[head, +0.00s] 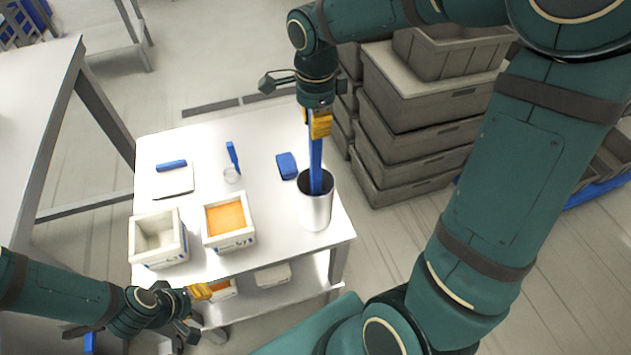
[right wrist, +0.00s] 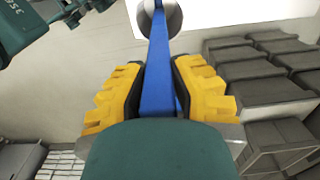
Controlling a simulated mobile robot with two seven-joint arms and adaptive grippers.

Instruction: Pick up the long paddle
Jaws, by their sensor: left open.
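The long paddle (head: 315,160) is a blue bar standing nearly upright, its lower end inside a metal cup (head: 316,212) on the white table. My right gripper (head: 318,126) is above the cup with its yellow fingers on both sides of the paddle's upper part. In the right wrist view, the paddle (right wrist: 157,65) fills the gap between the fingers (right wrist: 160,95) and runs down into the cup (right wrist: 176,18). The paddle's lower end is hidden by the cup. My left gripper (head: 205,308) is open and empty by the table's front left edge.
The white table (head: 270,225) also holds a box with orange filling (head: 244,243), an empty white box (head: 178,252), a blue block (head: 286,166), a blue-handled tool (head: 233,158) and a white plate with a blue bar (head: 172,166). Stacked grey crates (head: 420,140) stand close on the right.

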